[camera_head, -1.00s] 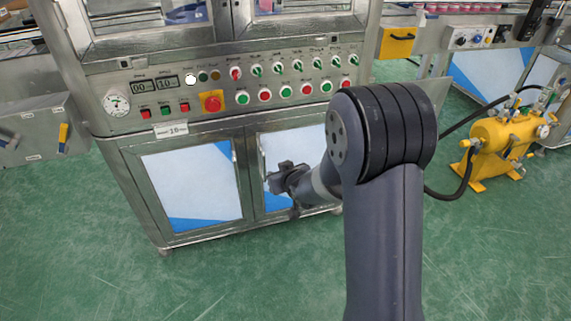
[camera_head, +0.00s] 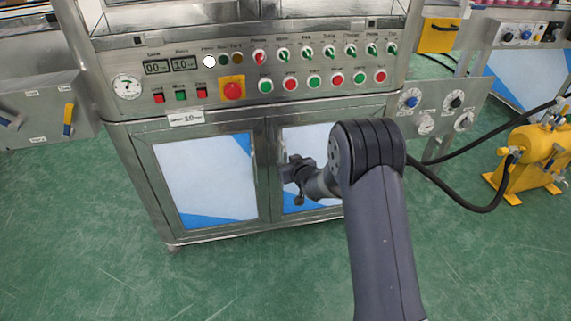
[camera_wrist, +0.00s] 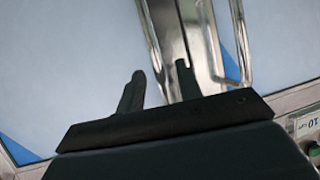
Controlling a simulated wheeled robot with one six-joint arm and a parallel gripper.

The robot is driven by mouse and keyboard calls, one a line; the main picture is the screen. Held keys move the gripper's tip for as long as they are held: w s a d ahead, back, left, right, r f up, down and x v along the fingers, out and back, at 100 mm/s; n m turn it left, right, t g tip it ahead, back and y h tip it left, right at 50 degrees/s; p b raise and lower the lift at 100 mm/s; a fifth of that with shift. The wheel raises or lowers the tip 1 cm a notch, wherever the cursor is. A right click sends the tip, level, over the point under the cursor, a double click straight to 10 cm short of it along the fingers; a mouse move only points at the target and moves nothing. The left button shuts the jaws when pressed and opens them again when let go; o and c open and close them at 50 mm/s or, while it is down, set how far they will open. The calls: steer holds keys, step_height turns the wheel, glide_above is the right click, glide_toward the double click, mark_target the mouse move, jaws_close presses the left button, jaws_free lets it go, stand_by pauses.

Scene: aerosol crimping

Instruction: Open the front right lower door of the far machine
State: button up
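The machine's front right lower door (camera_head: 307,140) has a pale panel with a blue corner in a metal frame. It looks shut. Its slim vertical handle (camera_wrist: 149,36) shows in the wrist view, left of the metal centre strip. My gripper (camera_head: 291,172) is in front of this door, close to its left edge, in the head view. In the wrist view my gripper (camera_wrist: 160,84) is open. The lower end of the visible handle lies between the two fingers in the picture; contact cannot be told. My wrist and arm hide the door's right part in the head view.
The left lower door (camera_head: 210,178) is shut, and its handle (camera_wrist: 240,42) is right of the centre strip in the wrist view. The control panel (camera_head: 250,78) is above the doors. A yellow tank (camera_head: 530,160) with black hoses stands at right. Green floor in front is clear.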

steer(key=shift+x, duration=1.1)
steer(key=shift+c, duration=0.2)
jaws_close()
